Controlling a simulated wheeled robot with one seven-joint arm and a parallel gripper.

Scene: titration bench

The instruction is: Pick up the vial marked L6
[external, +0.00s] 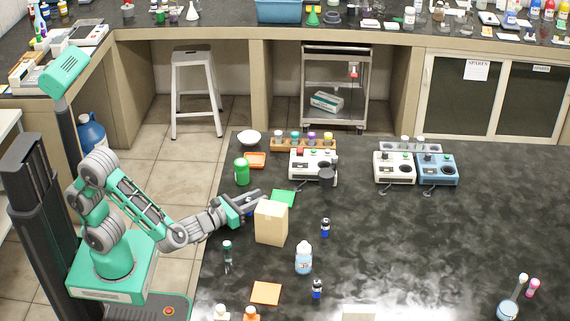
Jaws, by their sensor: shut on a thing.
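My gripper (249,202) is at the left part of the dark bench, just left of a beige box. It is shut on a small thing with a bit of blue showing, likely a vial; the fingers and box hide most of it. Other small vials stand on the bench: a blue and white one (325,228) right of the box, another (317,289) nearer the front, and a dark-capped one (227,251) below my forearm. No marking L6 can be read at this size.
The beige box (271,223) stands close to my gripper's right. A green pad (283,198) lies behind it. A green bottle (242,171), a vial rack (302,144) and a white instrument (313,166) stand further back. A blue-labelled bottle (303,258) stands in front. The bench's right middle is clear.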

